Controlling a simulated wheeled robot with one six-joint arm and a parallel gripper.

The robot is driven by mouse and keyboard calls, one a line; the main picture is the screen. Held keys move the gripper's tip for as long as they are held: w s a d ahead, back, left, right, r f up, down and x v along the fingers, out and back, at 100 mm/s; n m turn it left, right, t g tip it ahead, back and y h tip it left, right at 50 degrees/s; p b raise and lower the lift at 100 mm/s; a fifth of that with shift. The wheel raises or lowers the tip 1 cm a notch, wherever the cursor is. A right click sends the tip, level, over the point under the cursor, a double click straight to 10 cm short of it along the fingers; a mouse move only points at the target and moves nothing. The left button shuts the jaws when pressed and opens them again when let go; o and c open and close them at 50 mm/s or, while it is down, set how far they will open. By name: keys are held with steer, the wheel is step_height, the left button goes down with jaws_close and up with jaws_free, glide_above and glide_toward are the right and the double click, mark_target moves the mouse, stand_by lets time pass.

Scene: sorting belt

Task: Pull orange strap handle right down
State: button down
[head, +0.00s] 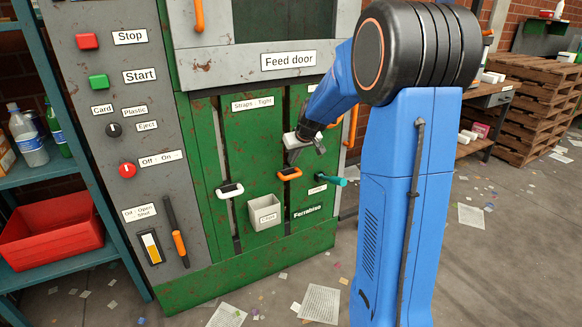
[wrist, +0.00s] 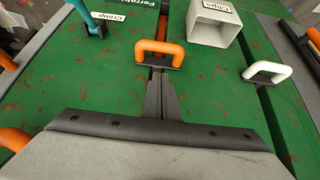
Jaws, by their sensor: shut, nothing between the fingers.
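My gripper (head: 292,158) is just above the handle in the head view. In the wrist view its closed fingers (wrist: 160,80) point toward the handle's base, with nothing between them. Whether the fingertips touch the handle is not clear. A white handle (head: 230,190) sits on the slot to the left.
A grey "Clips" bin (head: 264,212) is fixed between the two slots. A teal clamp lever (head: 331,181) sticks out close to the right of the orange handle. The control panel (head: 119,75) stands at the left. The floor in front has scattered papers (head: 320,304).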

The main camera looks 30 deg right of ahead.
steer(key=v, duration=0.8)
steer(key=shift+r, duration=0.2)
steer(key=s+a+r+g, duration=0.1)
steer(key=s+a, duration=0.6)
steer(key=s, duration=0.3)
steer(key=s+a+r, duration=0.2)
steer(key=s+a, duration=0.4)
steer(key=s, duration=0.4)
steer(key=s+a+f, duration=0.2)
steer(key=s, duration=0.8)
steer(key=s+a+f, duration=0.2)
steer(key=s+f, duration=0.1)
steer(key=s, duration=0.6)
steer(key=shift+s+a+f+g, duration=0.25)
steer(key=shift+s+f+g, duration=0.05)
steer(key=shift+s+g, duration=0.1)
